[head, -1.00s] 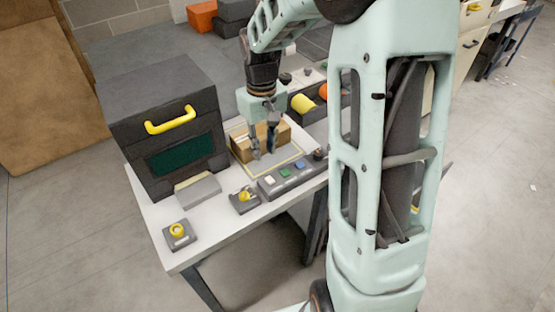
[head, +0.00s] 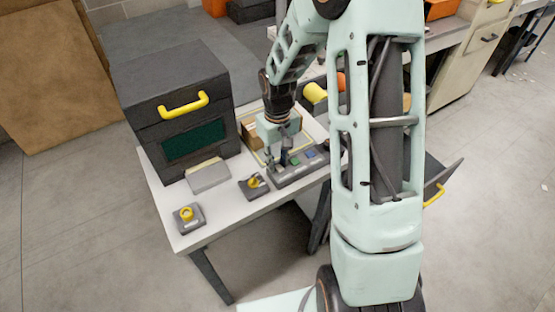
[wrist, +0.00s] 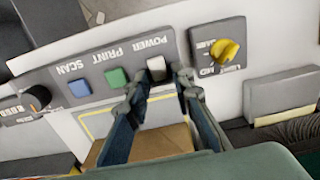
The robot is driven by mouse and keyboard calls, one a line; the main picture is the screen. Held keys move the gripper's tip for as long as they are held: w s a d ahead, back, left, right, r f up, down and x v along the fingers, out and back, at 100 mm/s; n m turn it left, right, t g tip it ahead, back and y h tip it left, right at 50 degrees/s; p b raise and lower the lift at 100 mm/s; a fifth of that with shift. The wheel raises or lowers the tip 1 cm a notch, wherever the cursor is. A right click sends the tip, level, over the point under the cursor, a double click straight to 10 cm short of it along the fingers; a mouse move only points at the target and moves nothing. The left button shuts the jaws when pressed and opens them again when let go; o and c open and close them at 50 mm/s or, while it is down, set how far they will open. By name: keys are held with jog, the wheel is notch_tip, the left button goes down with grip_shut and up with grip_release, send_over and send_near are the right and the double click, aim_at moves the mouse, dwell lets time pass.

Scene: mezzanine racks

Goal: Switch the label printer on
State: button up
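A grey control panel (wrist: 100,78) carries a white POWER switch (wrist: 157,68), a green PRINT button (wrist: 117,77) and a blue SCAN button (wrist: 79,88). In the head view the panel (head: 305,168) lies along the front of the white table. My gripper (wrist: 160,85) is open, with its two fingers on either side of the white switch as the wrist view looks at it. I cannot tell whether the fingertips touch the panel. In the head view my gripper (head: 284,158) points down over the panel's left end and hides the white switch.
A dark box with a yellow handle (head: 183,105) stands on the left of the table. A yellow-knob switch box (head: 254,186) sits just left of the panel, and another yellow-button box (head: 189,218) is near the front left corner. A cardboard box (wrist: 155,143) is behind my fingers.

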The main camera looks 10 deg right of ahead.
grip_shut()
jog(key=shift+b, duration=0.4)
jog(key=shift+s+d+f+t+y+b, duration=0.1)
jog(key=shift+t+y+b, duration=0.05)
jog(key=shift+t+b, duration=0.3)
jog(key=shift+s+d+t+y+b, duration=0.1)
jog(key=shift+t+y+b, duration=0.05)
jog(key=shift+t+b, duration=0.3)
jog(key=shift+s+r+t+y, duration=0.25)
jog(key=shift+t+y, duration=0.05)
jog(key=shift+t, duration=0.5)
jog(key=shift+w, duration=0.1)
